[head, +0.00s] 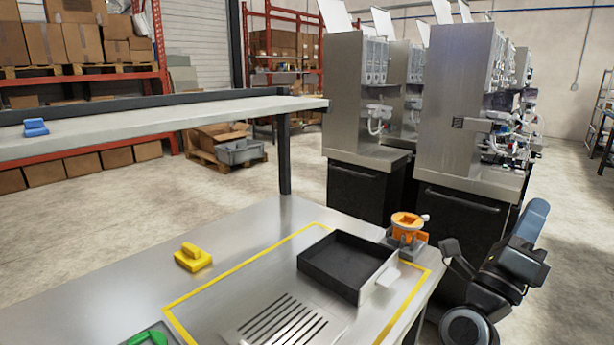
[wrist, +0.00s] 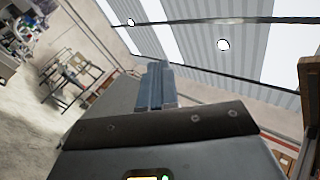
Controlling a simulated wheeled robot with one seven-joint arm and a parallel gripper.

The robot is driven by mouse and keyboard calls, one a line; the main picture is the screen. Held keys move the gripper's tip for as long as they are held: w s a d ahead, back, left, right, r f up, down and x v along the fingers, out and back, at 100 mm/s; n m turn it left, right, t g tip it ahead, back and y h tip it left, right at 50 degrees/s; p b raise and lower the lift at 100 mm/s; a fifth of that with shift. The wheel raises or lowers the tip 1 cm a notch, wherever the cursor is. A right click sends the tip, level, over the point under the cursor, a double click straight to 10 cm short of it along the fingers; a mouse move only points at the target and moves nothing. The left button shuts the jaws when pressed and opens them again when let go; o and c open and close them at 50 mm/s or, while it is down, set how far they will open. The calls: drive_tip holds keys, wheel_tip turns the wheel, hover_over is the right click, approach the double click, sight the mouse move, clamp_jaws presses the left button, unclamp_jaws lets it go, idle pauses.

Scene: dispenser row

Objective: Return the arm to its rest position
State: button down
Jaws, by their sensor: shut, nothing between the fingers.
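My gripper (wrist: 157,72) shows in the wrist view with its grey-blue fingers together and nothing between them. Behind the fingers are the ceiling and wall. In the head view my arm is folded at the right, beside the right end of the steel table (head: 110,262). It is clear of the things on the table.
On the table are a black drawer-like tray (head: 345,262), an orange-topped piece (head: 407,222) in a grey holder, a yellow block (head: 192,257), a green item (head: 150,338) and a slotted grate (head: 283,322). A blue block (head: 36,128) sits on the raised shelf (head: 190,115). Steel dispensers (head: 455,100) stand behind.

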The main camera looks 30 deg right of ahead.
drive_tip(key=s+a+f+n+t+y+b, duration=0.1)
drive_tip(key=s+a+f+n+t+y, duration=0.1)
drive_tip(key=a+f+n+t+y, duration=0.6)
drive_tip(key=s+a+n+t+y+b, duration=0.1)
drive_tip(key=s+a+n+t+y, duration=0.15)
drive_tip(key=n+t+y, duration=0.65)
drive_tip(key=s+a+f+n+t+y, duration=0.2)
drive_tip(key=a+f+n+y, duration=0.3)
drive_tip(key=n, duration=0.8)
drive_tip(key=s+a+f+n+g+y+b, duration=0.1)
drive_tip(key=s+a+f+n+g+y, duration=0.1)
drive_tip(key=s+a, duration=0.5)
drive_tip(key=s+a+f+n+g+y+b, duration=0.1)
drive_tip(key=s+a+f+n+g+y, duration=0.1)
drive_tip(key=s+a+f+n+g, duration=0.3)
drive_tip(key=s+a+f+n, duration=0.1)
drive_tip(key=s+a+f, duration=0.2)
drive_tip(key=shift+s+n+g+y+b, duration=0.3)
drive_tip(key=shift+b, duration=0.05)
drive_tip(key=shift+f, duration=0.1)
